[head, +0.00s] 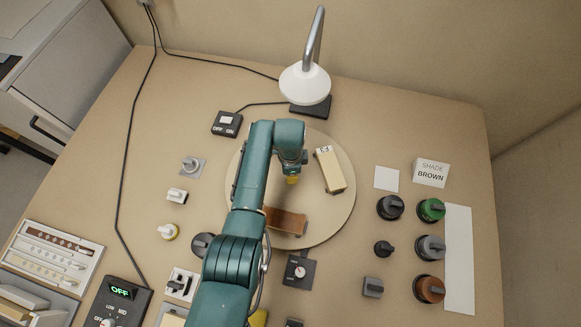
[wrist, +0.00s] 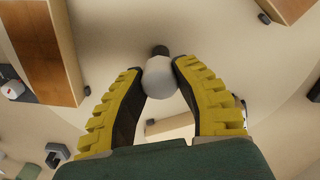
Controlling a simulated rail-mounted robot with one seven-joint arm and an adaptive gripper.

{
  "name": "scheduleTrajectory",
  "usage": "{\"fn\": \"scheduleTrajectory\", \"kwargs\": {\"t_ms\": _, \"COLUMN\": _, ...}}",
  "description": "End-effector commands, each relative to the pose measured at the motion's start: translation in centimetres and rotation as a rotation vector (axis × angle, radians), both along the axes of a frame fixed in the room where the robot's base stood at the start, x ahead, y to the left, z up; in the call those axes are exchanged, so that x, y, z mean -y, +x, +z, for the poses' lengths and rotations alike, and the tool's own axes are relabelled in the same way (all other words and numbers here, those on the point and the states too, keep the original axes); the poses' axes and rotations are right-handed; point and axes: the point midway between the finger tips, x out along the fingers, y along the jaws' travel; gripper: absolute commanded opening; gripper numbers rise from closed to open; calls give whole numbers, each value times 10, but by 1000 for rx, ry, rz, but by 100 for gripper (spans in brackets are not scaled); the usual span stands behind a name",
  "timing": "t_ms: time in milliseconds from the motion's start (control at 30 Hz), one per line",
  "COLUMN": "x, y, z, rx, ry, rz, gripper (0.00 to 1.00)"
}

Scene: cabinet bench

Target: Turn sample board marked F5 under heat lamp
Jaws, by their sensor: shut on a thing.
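My gripper (head: 292,181) is over the round beige disc (head: 343,215). In the wrist view its yellow fingers (wrist: 160,72) are shut on a pale rounded knob (wrist: 160,80) with a dark tip. My arm hides this knob in the head view. A cream board (head: 331,172) with a small marked tag stands on the disc right of my gripper. A brown board (head: 286,221) lies nearer, partly behind my arm. The wrist view shows a wooden board (wrist: 48,50) at left. I cannot read F5 on any board. The white-shaded lamp (head: 304,84) stands behind the disc.
An OFF/ON switch box (head: 226,124) is behind left of the disc. A dial (head: 299,270) sits at its front. A control box (head: 122,300) displaying OFF is front left. Several knobs and a SHADE BROWN card (head: 431,173) are at right. Trays (head: 52,258) are at left.

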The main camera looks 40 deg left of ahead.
Motion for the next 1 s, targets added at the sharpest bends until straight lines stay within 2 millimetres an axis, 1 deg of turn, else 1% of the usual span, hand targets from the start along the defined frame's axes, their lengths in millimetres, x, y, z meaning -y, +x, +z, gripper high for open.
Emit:
{"fn": "scheduleTrajectory", "kwargs": {"t_ms": 33, "x": 1, "y": -1, "z": -3, "rx": -4, "ry": -1, "rz": -1, "gripper": 0}}
{"fn": "scheduleTrajectory", "kwargs": {"t_ms": 333, "x": 1, "y": -2, "z": -3, "rx": -4, "ry": -1, "rz": -1, "gripper": 0}}
{"fn": "scheduleTrajectory", "kwargs": {"t_ms": 367, "x": 1, "y": -2, "z": -3, "rx": -4, "ry": -1, "rz": -1, "gripper": 32}}
{"fn": "scheduleTrajectory", "kwargs": {"t_ms": 500, "x": 1, "y": -1, "z": -3, "rx": -4, "ry": -1, "rz": -1, "gripper": 59}}
{"fn": "scheduleTrajectory", "kwargs": {"t_ms": 533, "x": 1, "y": -1, "z": -2, "rx": -3, "ry": 0, "rz": -1, "gripper": 62}}
{"fn": "scheduleTrajectory", "kwargs": {"t_ms": 833, "x": 0, "y": 0, "z": 1, "rx": 1, "ry": 1, "rz": -1, "gripper": 62}}
{"fn": "scheduleTrajectory", "kwargs": {"t_ms": 933, "x": 0, "y": 1, "z": 12, "rx": 1, "ry": 1, "rz": -1, "gripper": 62}}
{"fn": "scheduleTrajectory", "kwargs": {"t_ms": 1000, "x": -1, "y": 1, "z": 27, "rx": 4, "ry": 3, "rz": -1, "gripper": 62}}
